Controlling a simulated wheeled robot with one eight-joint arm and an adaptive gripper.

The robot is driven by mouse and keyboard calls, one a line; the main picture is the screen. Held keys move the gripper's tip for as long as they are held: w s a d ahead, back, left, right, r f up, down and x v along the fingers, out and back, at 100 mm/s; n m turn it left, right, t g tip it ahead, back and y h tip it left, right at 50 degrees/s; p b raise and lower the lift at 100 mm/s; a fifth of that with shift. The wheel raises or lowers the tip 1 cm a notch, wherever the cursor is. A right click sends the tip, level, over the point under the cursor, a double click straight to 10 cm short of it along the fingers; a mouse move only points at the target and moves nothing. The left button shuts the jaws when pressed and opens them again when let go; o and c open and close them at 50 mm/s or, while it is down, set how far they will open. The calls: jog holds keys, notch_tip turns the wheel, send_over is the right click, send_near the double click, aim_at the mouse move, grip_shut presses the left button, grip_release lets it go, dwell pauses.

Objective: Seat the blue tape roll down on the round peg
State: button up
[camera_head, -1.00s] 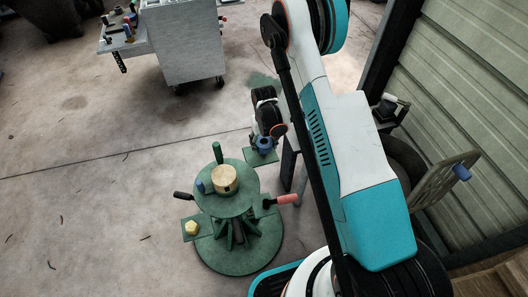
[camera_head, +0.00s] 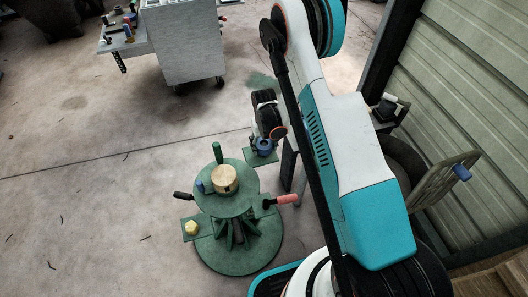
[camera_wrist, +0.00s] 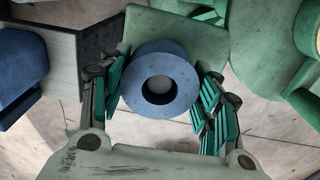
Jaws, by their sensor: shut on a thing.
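The blue tape roll (camera_wrist: 141,91) is a thick ring with a dark hole, seen face-on between my fingers in the wrist view. My gripper (camera_wrist: 161,88) is shut on it, with one ribbed green finger on each side. In the head view the roll (camera_head: 264,146) is just over a small green side plate (camera_head: 259,159) of the caddy. The same plate shows behind the roll in the wrist view (camera_wrist: 187,35). A pale round patch shows inside the hole; I cannot tell whether it is the peg's top. The roll hides where it meets the plate.
The green round caddy (camera_head: 240,207) stands left of my gripper. It carries a tan roll (camera_head: 224,179), a green upright handle (camera_head: 217,152), a red handle (camera_head: 287,199) and a yellow piece (camera_head: 191,228). A grey cart (camera_head: 185,50) stands behind. Floor to the left is clear.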

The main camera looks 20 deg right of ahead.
jog(key=shift+f, duration=1.1)
dwell(0.9)
jog(key=o, duration=1.7)
notch_tip(320, 180, up, 12)
